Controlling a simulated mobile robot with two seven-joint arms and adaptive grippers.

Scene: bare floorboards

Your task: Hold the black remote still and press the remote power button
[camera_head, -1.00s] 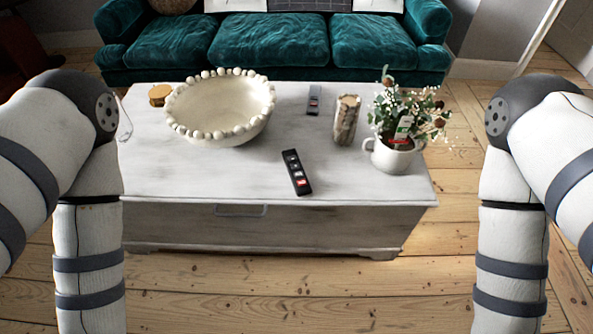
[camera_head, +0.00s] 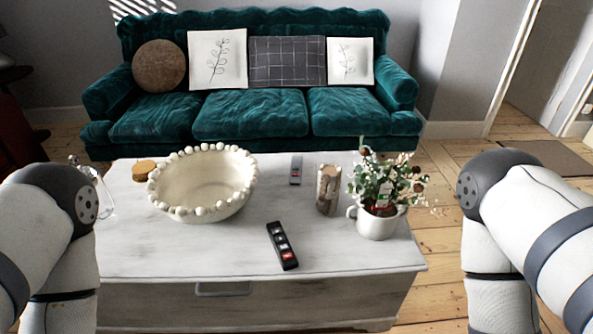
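A black remote (camera_head: 282,246) with a red button and light buttons lies on the white wooden table (camera_head: 180,257), near its front edge. A second, greyer remote (camera_head: 295,170) lies farther back on the table. I cannot tell from here which button is the power button. My two arms come in at the left and right edges and hang down beside the table. Neither gripper shows in the view. Nothing touches either remote.
A cream bowl with a beaded rim (camera_head: 205,184) stands on the table's left half, beside a small round wooden item (camera_head: 144,170). A wooden log-like cylinder (camera_head: 328,190) and a white pot with a plant (camera_head: 377,222) stand at the right. A teal sofa (camera_head: 250,114) is behind.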

